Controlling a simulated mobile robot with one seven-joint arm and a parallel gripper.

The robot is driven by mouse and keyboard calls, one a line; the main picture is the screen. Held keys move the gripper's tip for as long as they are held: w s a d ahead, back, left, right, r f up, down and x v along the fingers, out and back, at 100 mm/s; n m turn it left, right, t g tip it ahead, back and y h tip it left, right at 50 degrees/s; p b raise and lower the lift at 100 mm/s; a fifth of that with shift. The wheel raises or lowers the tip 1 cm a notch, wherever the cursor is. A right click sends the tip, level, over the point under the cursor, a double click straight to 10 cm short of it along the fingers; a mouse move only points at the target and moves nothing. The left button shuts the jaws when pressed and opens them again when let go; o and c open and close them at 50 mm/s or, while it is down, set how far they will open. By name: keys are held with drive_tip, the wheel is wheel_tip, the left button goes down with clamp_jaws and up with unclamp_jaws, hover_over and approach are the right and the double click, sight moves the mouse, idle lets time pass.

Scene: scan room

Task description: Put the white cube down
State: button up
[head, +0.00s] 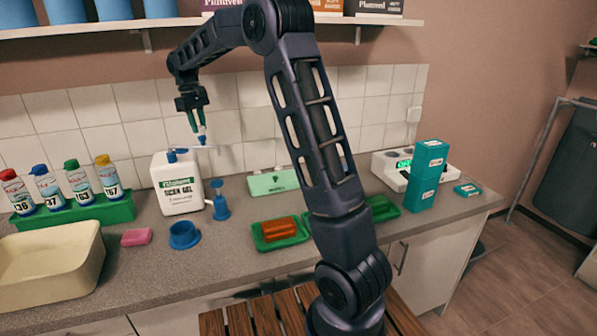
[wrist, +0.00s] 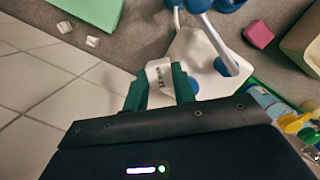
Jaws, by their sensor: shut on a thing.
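My gripper (head: 200,127) hangs high over the back of the counter, near the tiled wall and above the white jug. In the wrist view, its green fingers (wrist: 162,90) are shut on the white cube (wrist: 159,73), which has dark lettering on one face. The fingers cover its sides. The head view does not show the held cube clearly. In the wrist view, the cube overlaps the white jug (wrist: 203,55); the gap between them cannot be judged.
The jug (head: 178,190) and blue pump (head: 220,208) stand near a blue cup (head: 184,237). A pink sponge (head: 137,237), cream basin (head: 85,262) and green bottle rack (head: 110,213) are left. A pale green box (head: 272,182) and green tray (head: 265,243) are right. Bare counter lies in front.

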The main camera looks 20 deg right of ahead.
drive_tip(key=w+d+f+m, duration=0.1)
drive_tip(key=d+f+m, duration=0.1)
drive_tip(key=d, duration=0.7)
drive_tip(key=w+d+f+m+y, duration=0.1)
drive_tip(key=w+d+m, duration=0.15)
drive_tip(key=d, duration=0.75)
drive_tip(key=d+f+m, duration=0.2)
drive_tip(key=d+m, duration=0.1)
drive_tip(key=d, duration=0.6)
drive_tip(key=s+d+f+n+t+h, duration=0.1)
drive_tip(key=s+d+f+n, duration=1.15)
drive_tip(key=f+n, duration=0.4)
drive_tip(key=w+d, duration=0.1)
drive_tip(key=w, duration=1.9)
drive_tip(key=shift+n+h, duration=0.3)
drive_tip(key=shift+n, duration=0.1)
drive_tip(key=shift+s+f, duration=0.2)
drive_tip(key=shift+f, duration=2.75)
drive_tip(key=shift+w+f, duration=0.1)
drive_tip(key=shift+w, duration=0.05)
drive_tip(key=shift+f, duration=0.15)
